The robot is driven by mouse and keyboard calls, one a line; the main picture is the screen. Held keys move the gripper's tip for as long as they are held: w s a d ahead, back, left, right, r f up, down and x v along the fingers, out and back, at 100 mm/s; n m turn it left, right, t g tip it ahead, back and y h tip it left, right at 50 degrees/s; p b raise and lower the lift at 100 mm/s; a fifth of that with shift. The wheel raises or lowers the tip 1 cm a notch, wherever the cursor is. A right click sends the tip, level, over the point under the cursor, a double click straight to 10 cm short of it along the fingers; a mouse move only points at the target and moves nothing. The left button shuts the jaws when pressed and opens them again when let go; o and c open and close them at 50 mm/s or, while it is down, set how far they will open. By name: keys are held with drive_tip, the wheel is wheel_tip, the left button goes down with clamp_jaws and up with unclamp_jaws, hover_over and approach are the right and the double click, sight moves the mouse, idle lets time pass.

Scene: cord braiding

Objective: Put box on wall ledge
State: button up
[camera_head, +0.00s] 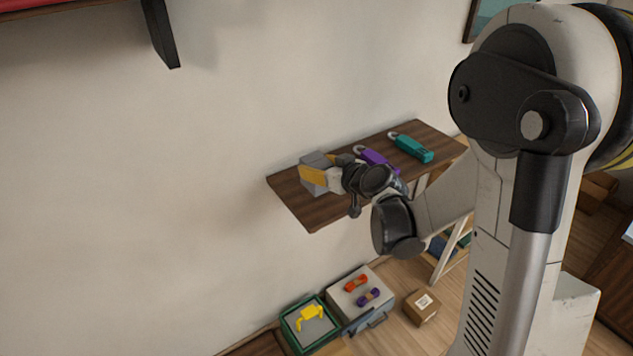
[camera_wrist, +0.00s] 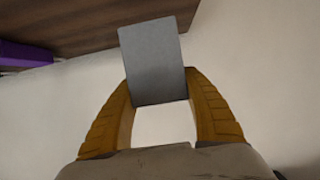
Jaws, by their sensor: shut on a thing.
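The box is a small plain grey block (camera_head: 313,159). In the head view it appears at the left end of the brown wooden wall ledge (camera_head: 313,215). My gripper (camera_head: 315,174) is shut on the box, with its yellow fingers on either side. In the wrist view the grey box (camera_wrist: 152,55) sits between the two fingertips (camera_wrist: 158,80), and its far end overlaps the ledge (camera_wrist: 85,25). I cannot tell whether the box touches the ledge. My fingers and wrist hide part of the box.
A purple tool (camera_head: 376,158) and a teal tool (camera_head: 411,147) lie on the ledge to the right. Below are a green-rimmed tray (camera_head: 289,329) with a yellow item, a case (camera_head: 345,297) with orange and purple bundles, and a cardboard box (camera_head: 421,308). A dark shelf bracket (camera_head: 160,35) hangs upper left.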

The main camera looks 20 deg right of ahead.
wheel_tip(320, 180, down, 4)
drive_tip(key=shift+w+f+b, duration=0.1)
drive_tip(key=shift+f+b, duration=0.05)
drive_tip(key=shift+b, duration=0.65)
drive_tip(key=o, duration=1.3)
